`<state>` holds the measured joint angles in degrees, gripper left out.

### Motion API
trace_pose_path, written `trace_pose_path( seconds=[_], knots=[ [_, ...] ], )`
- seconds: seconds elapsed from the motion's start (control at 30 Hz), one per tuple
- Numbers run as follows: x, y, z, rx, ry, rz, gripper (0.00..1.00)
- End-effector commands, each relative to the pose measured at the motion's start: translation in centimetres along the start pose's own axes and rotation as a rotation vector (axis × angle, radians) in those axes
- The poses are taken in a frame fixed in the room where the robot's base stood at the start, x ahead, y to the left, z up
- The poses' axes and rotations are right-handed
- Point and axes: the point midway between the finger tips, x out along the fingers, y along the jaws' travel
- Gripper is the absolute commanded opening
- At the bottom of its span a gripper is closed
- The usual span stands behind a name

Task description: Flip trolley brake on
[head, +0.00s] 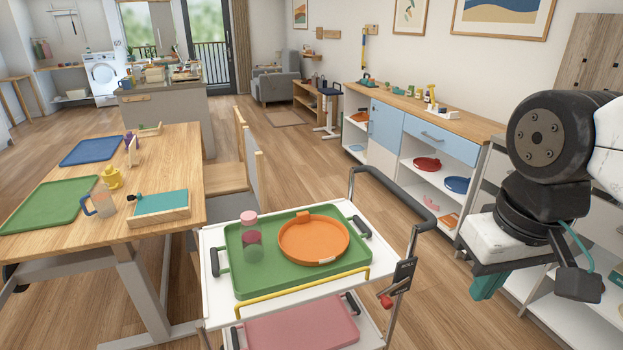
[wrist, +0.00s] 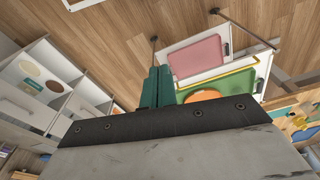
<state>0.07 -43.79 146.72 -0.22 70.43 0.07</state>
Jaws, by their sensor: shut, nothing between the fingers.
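The white trolley (head: 215,240) stands in the lower middle of the head view, with a dark push handle (head: 395,190) at its right end. On its right post is a dark plate (head: 404,270) with a small red part (head: 386,301) below it. This looks like the brake; its setting is unclear. My gripper (head: 487,287), with teal fingers, hangs to the right of that post, apart from it. In the wrist view its fingers (wrist: 156,86) are together and empty, and the trolley (wrist: 259,68) lies beyond them to the right. The brake cannot be made out there.
A green tray (head: 237,278) on the trolley top holds an orange round tray (head: 312,238) and a pink-lidded jar (head: 251,238). A pink tray (head: 300,328) lies below. A wooden table (head: 180,160) stands left. White shelving (head: 540,290) stands close behind my gripper. Floor shows between trolley and shelving.

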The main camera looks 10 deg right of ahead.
Motion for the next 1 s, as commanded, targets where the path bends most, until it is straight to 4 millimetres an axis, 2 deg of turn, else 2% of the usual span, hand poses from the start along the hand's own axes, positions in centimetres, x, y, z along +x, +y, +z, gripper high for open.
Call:
trace_pose_path(
  seconds=[0.13,0.27,0.37,0.47,0.67,1.0],
  knots=[
    [0.3,0.0,-0.1,0.0,-0.014,0.0,0.0],
    [1.6,-0.1,-0.7,-0.003,-0.089,0.0,0.0],
    [3.1,0.0,-2.0,-0.009,-0.17,0.006,0.0],
    [5.0,0.2,-4.1,-0.021,-0.23,0.018,0.0],
    [9.8,0.6,-9.0,-0.056,-0.298,0.045,0.0],
    [20.9,1.1,-17.5,-0.147,-0.294,0.081,0.0]
  ],
)
